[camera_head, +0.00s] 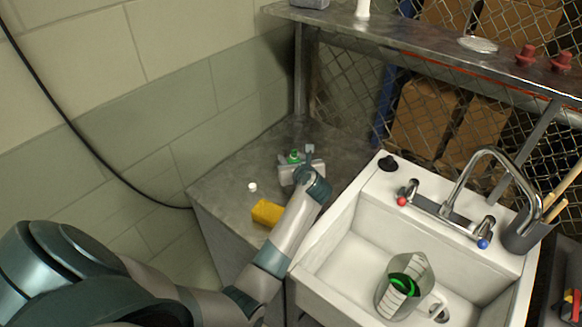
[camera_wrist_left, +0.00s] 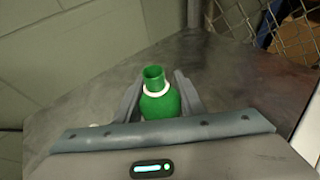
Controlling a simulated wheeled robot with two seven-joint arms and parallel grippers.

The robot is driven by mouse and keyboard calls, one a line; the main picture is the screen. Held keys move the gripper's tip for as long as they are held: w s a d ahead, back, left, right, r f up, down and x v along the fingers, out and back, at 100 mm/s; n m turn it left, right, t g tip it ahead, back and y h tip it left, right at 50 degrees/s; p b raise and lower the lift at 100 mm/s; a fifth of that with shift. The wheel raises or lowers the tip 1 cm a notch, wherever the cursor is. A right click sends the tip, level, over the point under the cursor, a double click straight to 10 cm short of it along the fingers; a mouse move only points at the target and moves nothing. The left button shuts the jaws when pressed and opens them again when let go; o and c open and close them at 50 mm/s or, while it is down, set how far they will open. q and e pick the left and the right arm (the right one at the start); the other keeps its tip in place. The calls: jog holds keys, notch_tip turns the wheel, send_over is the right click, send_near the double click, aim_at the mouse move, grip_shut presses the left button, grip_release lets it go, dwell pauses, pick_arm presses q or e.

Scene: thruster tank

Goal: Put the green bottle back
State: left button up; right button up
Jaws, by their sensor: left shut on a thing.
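The green bottle (camera_wrist_left: 160,103) stands between the two fingers of my left gripper (camera_wrist_left: 160,90) in the left wrist view. It has an open green neck and a pale ring around its shoulder. In the head view my left gripper (camera_head: 302,160) is over the grey counter left of the sink, shut on the bottle (camera_head: 294,156), of which only a small green part shows. The bottle looks upright; whether its base touches the counter (camera_head: 225,190) is hidden. My right gripper is in neither view.
A yellow block (camera_head: 266,213) and a small white cap (camera_head: 252,187) are on the counter near my left arm. The white sink (camera_head: 345,245) holds a clear container (camera_head: 405,285) with green inside. A metal shelf (camera_head: 400,35) runs above the counter's back. A wall bounds the left.

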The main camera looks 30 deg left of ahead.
pick_arm(q)
notch_tip(320, 180, down, 4)
jog(key=shift+r+p, duration=0.2)
jog(key=shift+p, duration=0.15)
jog(key=shift+f, duration=0.1)
jog(key=shift+f, duration=0.1)
jog(key=o, duration=1.1)
